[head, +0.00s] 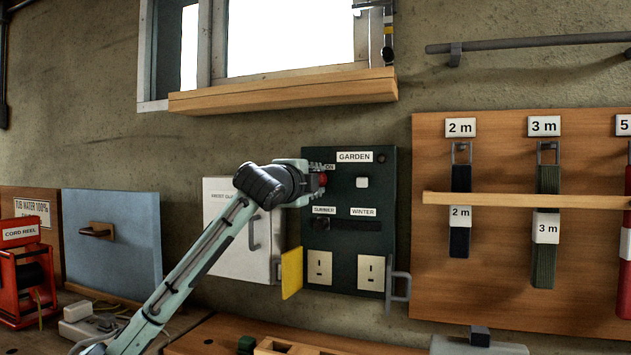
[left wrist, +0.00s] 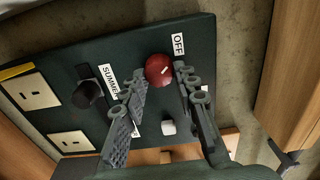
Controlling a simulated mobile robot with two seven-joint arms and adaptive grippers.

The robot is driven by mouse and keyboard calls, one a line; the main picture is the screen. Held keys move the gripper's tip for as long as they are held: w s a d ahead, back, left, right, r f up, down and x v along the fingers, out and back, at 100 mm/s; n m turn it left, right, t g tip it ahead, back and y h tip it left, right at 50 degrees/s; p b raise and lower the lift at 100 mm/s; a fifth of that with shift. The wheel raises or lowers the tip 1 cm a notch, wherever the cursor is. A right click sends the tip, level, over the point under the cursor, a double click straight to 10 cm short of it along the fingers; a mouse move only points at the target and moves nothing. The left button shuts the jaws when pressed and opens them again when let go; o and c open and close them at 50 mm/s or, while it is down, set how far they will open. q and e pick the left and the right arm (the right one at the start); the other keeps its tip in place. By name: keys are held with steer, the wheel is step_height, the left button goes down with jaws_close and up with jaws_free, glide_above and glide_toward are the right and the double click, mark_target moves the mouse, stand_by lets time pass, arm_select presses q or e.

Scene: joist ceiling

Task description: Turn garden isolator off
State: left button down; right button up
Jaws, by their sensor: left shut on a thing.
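The garden isolator is a round red knob (head: 323,180) on a dark green panel (head: 343,270), left below the GARDEN label (head: 354,157). In the left wrist view the red knob (left wrist: 159,69) shows a short pale mark, with an OFF label (left wrist: 178,43) beside it. My left gripper (head: 315,181) is at the knob, its fingers on either side and shut on it. In the left wrist view the gripper (left wrist: 161,80) partly covers the panel and another label. I cannot tell exactly where the mark points. My right gripper is out of view.
The panel also has a white button (head: 362,183), a SUMMER/WINTER selector, two sockets (head: 370,273) and a yellow flap (head: 291,273). A grey bracket (head: 398,285) sticks out at its lower right. A white cabinet (head: 226,263) stands behind my left arm; a strap board (head: 480,300) is right.

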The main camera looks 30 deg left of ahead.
arm_select(q)
steer(key=c, duration=1.2)
jaws_free()
steer(key=shift+o, duration=0.2)
steer(key=v, duration=1.2)
steer(key=shift+f, duration=0.1)
